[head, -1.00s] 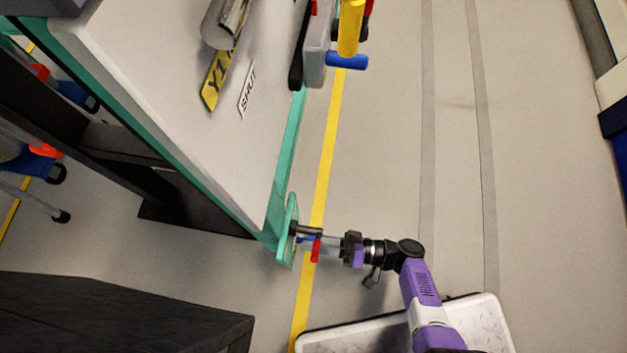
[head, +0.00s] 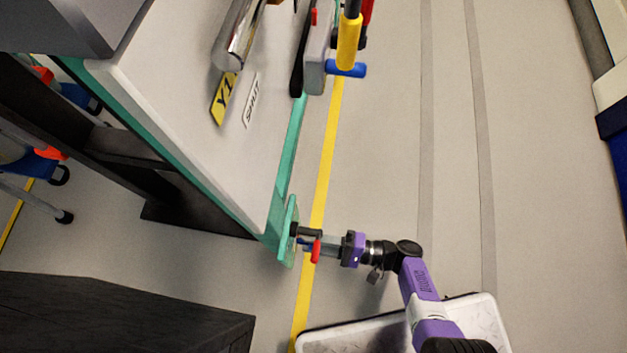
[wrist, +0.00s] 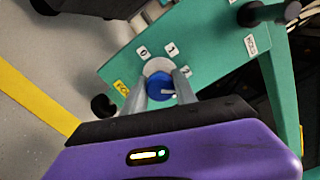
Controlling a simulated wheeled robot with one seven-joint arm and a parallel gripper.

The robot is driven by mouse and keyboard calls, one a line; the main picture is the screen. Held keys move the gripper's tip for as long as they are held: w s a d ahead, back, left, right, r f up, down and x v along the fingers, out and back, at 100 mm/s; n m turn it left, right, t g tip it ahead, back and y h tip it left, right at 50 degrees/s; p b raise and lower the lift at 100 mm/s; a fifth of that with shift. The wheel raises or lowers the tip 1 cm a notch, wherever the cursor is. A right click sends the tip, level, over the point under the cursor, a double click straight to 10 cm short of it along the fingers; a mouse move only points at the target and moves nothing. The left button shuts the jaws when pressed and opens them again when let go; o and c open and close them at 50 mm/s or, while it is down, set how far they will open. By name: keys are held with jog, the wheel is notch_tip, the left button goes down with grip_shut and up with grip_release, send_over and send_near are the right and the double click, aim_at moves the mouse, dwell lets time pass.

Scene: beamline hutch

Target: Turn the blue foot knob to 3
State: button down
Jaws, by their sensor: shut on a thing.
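The blue foot knob (wrist: 162,88) sits on a round pale dial on the green panel (wrist: 215,50) in the wrist view. Labels 0 and 1 show above the dial, and a label to its right is partly hidden by a finger. The knob's white mark points right, roughly toward that label. I see no 3 label clearly. My gripper (wrist: 165,87) has one finger on each side of the knob and is shut on it. In the head view, my gripper (head: 316,243) reaches left to the green panel (head: 289,232) at the table's corner; the knob is mostly hidden there.
A red handle (head: 316,251) sticks out beside my gripper. The white tabletop (head: 180,110) is up left, with a yellow Y1 tag (head: 224,98) and a SHUT label (head: 252,100). A dark block (head: 120,310) stands lower left.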

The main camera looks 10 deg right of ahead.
jog(key=m+p, duration=0.1)
jog(key=m, duration=0.4)
jog(key=shift+m, duration=0.3)
jog(key=shift+m+p, duration=0.45)
jog(key=shift+m, duration=1.85)
jog(key=c, duration=1)
grip_release()
jog(key=v, duration=0.8)
